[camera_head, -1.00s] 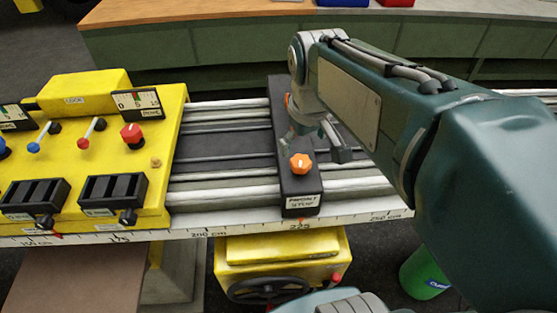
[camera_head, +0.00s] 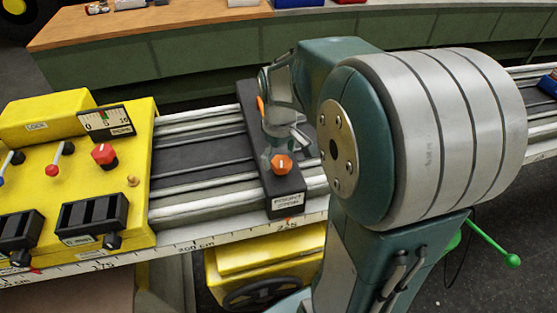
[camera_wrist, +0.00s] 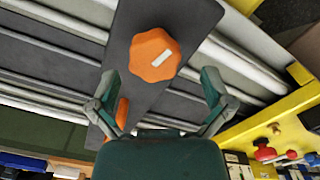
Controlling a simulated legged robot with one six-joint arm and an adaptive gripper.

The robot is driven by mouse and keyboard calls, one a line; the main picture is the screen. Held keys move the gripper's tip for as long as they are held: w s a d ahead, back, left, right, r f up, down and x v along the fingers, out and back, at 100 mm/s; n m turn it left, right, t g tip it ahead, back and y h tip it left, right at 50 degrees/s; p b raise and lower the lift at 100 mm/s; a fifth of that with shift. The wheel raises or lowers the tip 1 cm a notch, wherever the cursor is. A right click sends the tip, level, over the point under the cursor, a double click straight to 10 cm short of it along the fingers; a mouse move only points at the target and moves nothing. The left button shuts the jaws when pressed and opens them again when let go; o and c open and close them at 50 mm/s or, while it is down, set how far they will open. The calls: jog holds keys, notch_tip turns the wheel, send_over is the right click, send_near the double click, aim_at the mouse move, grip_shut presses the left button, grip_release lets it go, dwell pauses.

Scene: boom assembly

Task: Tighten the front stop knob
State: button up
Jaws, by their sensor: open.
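The front stop knob (camera_head: 282,163) is orange, many-sided, with a white mark on top. It sits at the near end of a dark stop block (camera_head: 291,189) lying across the rails. My gripper (camera_head: 284,142) is over the block, close behind and above the knob in the head view. In the wrist view the knob (camera_wrist: 155,55) shows ahead of my open gripper (camera_wrist: 158,76), roughly centred between the spread fingers, its white mark slanted. Nothing is held. Any touch between fingers and knob cannot be told.
A yellow unit (camera_head: 130,210) with a red knob (camera_head: 104,156), levers and a gauge stands left on the rails. A ruler strip (camera_head: 170,255) runs along the front edge. A yellow box with a handwheel (camera_head: 265,290) is below. A green-sided bench (camera_head: 180,62) stands behind.

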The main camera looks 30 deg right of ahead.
jog(key=shift+d+f, duration=0.25)
jog(key=shift+f, duration=0.25)
jog(key=shift+d+f, duration=0.25)
jog(key=shift+f, duration=0.25)
jog(key=shift+a, duration=0.2)
jog(key=shift+c, duration=1.3)
jog(key=shift+a, duration=0.1)
jog(key=c, duration=0.8)
